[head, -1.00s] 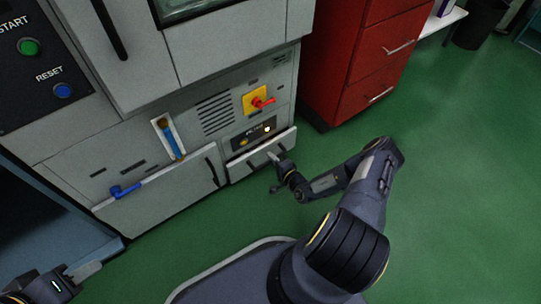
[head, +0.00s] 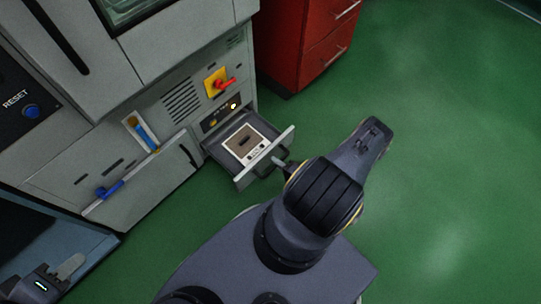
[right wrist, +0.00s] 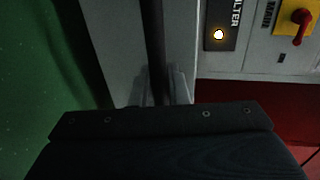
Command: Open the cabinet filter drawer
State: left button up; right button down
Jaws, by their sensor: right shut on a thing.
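The cabinet filter drawer (head: 222,157) stands pulled out from the lower right of the grey cabinet, below the lit panel. A white-framed filter with a brown middle (head: 246,142) lies in it. The drawer's front (head: 263,160) faces my right arm. My right gripper (head: 281,163) is at this front, its fingers partly hidden by my arm. In the right wrist view my right gripper (right wrist: 160,88) is shut on the drawer's dark bar handle (right wrist: 153,35). My left gripper (head: 72,267) is at the lower left, away from the drawer; its finger gap is unclear.
A red drawer cabinet (head: 300,45) stands to the right of the grey cabinet (head: 150,95). A red switch on a yellow plate (head: 216,83) is above the drawer. A blue lever (head: 108,190) sticks out at the left. Green floor (head: 440,150) is clear to the right.

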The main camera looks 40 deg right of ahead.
pick_arm(q)
jog(key=shift+r, duration=0.1)
pick_arm(e)
jog(key=shift+s, duration=0.25)
jog(key=c, duration=1.5)
grip_release()
jog(key=shift+d, duration=0.1)
